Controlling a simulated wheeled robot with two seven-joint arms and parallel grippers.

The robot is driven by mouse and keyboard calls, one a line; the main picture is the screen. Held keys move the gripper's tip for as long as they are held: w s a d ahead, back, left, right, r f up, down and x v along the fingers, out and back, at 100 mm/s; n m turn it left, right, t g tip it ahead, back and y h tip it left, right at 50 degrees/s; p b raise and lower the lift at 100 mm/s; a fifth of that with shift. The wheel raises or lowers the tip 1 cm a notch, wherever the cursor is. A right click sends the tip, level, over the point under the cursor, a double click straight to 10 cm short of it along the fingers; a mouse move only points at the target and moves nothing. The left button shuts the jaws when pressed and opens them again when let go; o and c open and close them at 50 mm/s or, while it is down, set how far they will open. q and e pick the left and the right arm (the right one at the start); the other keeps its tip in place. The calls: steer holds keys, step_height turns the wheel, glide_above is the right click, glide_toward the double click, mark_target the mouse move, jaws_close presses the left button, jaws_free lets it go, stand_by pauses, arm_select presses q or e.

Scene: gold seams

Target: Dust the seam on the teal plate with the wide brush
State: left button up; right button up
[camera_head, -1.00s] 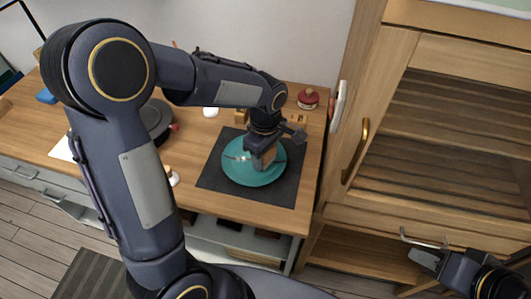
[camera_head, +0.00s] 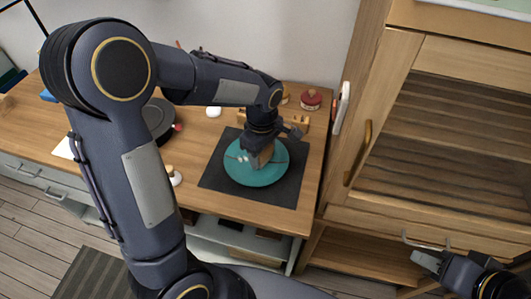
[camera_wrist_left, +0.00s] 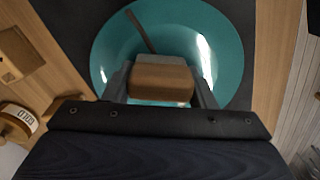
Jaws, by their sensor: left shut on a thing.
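The teal plate (camera_head: 250,178) lies on a dark mat on the wooden counter, and it also fills the wrist view (camera_wrist_left: 110,45). My left gripper (camera_head: 262,150) is over the plate, shut on the brown block of the wide brush (camera_head: 262,158). In the wrist view the brush (camera_wrist_left: 162,78) sits between both fingers. The bristles are hidden under it. A dark thin line, probably the seam (camera_wrist_left: 140,30), runs across the plate to the brush; the rest is hidden. Whether the brush touches the plate is unclear. My right gripper (camera_head: 427,260) is apart, in front of the cabinet.
The dark mat (camera_head: 220,178) surrounds the plate. A red-lidded jar (camera_head: 311,99) and small wooden pieces stand behind it. A dark round object (camera_head: 155,120) is on the counter to the left, partly behind my arm. A tall wooden cabinet (camera_head: 450,140) stands at right.

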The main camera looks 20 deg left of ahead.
mark_target(243, 157)
arm_select(q)
steer(key=shift+s+a, duration=0.55)
steer(key=shift+a, duration=0.15)
steer(key=shift+w+a, duration=0.4)
steer(key=shift+a, duration=0.35)
steer(key=shift+s+a, duration=0.55)
steer(key=shift+w+a, duration=0.35)
steer(key=shift+a, duration=0.4)
steer(key=shift+f, duration=0.1)
steer(key=shift+r+p, duration=0.75)
steer(key=shift+r, duration=0.1)
steer(key=shift+r, duration=0.1)
